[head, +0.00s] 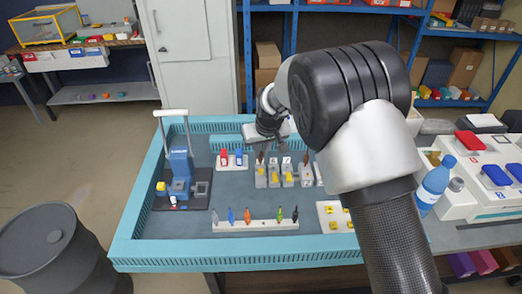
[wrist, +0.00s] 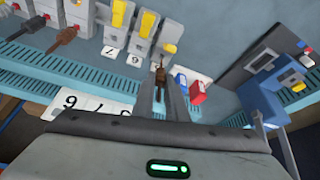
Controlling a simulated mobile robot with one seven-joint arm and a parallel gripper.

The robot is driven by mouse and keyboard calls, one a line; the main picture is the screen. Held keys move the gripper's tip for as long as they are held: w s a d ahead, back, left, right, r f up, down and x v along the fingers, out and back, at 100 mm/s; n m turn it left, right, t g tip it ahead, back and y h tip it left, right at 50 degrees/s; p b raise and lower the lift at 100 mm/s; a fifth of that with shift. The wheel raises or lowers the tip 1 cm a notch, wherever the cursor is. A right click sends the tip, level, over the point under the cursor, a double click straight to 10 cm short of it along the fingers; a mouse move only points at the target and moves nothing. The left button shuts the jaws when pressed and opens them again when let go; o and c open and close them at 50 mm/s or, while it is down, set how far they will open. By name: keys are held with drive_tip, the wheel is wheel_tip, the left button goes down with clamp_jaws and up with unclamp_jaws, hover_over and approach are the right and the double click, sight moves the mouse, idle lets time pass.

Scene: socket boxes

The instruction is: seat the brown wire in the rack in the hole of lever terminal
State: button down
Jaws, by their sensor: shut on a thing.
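My gripper (wrist: 162,92) is shut on a brown wire (wrist: 160,74), whose brown end shows between the two fingers in the wrist view. In the head view my gripper (head: 266,146) is above the leftmost of several grey lever terminals (head: 260,181), and the brown wire (head: 262,158) shows just above that terminal. The terminals have yellow levers, one of them a yellow lever (wrist: 168,48) close to the wire in the wrist view. The holes are hidden, so I cannot tell whether the wire's tip is inside one. The rack (head: 257,225) stands at the front and holds several coloured wires.
Red and blue blocks (head: 231,160) stand left of the terminals. A blue device (head: 180,172) is at the far left. Other brown wires (wrist: 62,38) are near the terminals in the wrist view. A light-blue rim (head: 133,215) bounds the table. The surface between terminals and rack is clear.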

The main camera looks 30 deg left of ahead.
drive_tip(key=shift+f+b, duration=1)
drive_tip(key=shift+f, duration=0.3)
idle(1.1)
drive_tip(key=c, duration=1.3)
unclamp_jaws()
drive_tip(key=shift+r, duration=0.15)
drive_tip(key=shift+r+p, duration=2.05)
drive_tip(key=shift+r, duration=1.6)
